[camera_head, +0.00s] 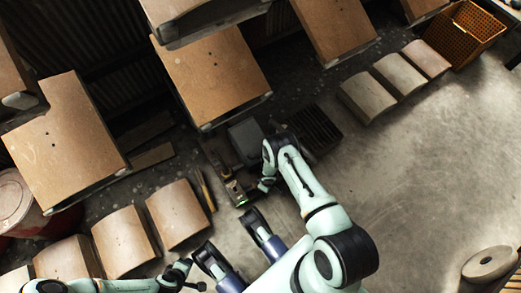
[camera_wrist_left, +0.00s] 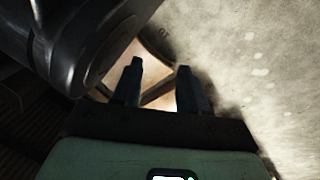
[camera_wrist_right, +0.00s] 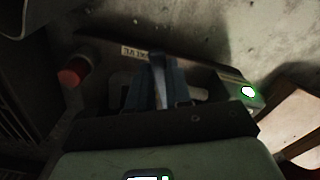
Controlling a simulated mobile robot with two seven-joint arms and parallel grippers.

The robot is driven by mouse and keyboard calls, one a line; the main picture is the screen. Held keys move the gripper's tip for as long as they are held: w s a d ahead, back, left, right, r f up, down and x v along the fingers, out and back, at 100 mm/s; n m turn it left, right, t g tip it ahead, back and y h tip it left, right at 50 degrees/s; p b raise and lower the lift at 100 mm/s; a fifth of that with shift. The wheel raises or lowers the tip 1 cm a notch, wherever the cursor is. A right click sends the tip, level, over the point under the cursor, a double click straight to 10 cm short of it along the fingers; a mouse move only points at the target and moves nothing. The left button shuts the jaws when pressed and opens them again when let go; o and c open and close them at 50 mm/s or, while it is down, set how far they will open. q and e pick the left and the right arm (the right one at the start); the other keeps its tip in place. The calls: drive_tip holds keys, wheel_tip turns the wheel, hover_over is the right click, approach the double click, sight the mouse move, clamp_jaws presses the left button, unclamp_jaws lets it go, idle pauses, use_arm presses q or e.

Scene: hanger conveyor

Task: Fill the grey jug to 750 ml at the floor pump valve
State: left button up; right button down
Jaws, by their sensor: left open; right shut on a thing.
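My right arm reaches down to a dark floor unit with a green light (camera_head: 237,190), which I take to be the pump. In the right wrist view the unit shows a small pale label (camera_wrist_right: 133,52), a lit green spot (camera_wrist_right: 247,91) and a red knob (camera_wrist_right: 72,74) to the left. My right gripper (camera_wrist_right: 158,88) is shut on a pale bar-like part (camera_wrist_right: 198,94), probably the valve handle. My left gripper (camera_wrist_left: 158,85) is open, with nothing visible between its fingers; it hangs low at the left. I cannot make out the grey jug in any view.
A dark grey box (camera_head: 246,138) and a black ribbed unit (camera_head: 316,131) stand behind the pump. Curved brown panels (camera_head: 177,214) stand at left, and large brown boards (camera_head: 212,75) hang above. An orange crate (camera_head: 464,34) is at upper right.

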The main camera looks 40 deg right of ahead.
use_arm(q)
drive_tip(key=shift+w+r, duration=0.1)
drive_tip(key=shift+r, duration=0.1)
use_arm(e)
drive_tip(key=shift+d, duration=0.1)
drive_tip(key=c, duration=1)
unclamp_jaws()
drive_tip(key=shift+c, duration=0.2)
use_arm(q)
drive_tip(key=w+r+t+p, duration=0.1)
drive_tip(key=w+r+p, duration=0.1)
drive_tip(key=w+r, duration=0.1)
use_arm(e)
wheel_tip(320, 180, up, 4)
drive_tip(key=shift+w+f, duration=0.1)
drive_tip(key=shift+f, duration=0.15)
use_arm(q)
drive_tip(key=s+d+r+g+h+p, duration=0.1)
drive_tip(key=s+d+r+p, duration=0.2)
drive_tip(key=s, duration=0.3)
drive_tip(key=shift+s+d+r+m+g+p, duration=0.3)
drive_tip(key=shift+s+d+r+g+p, duration=0.15)
drive_tip(key=shift+r, duration=0.3)
use_arm(e)
wheel_tip(320, 180, up, 10)
use_arm(q)
drive_tip(key=shift+w, duration=0.1)
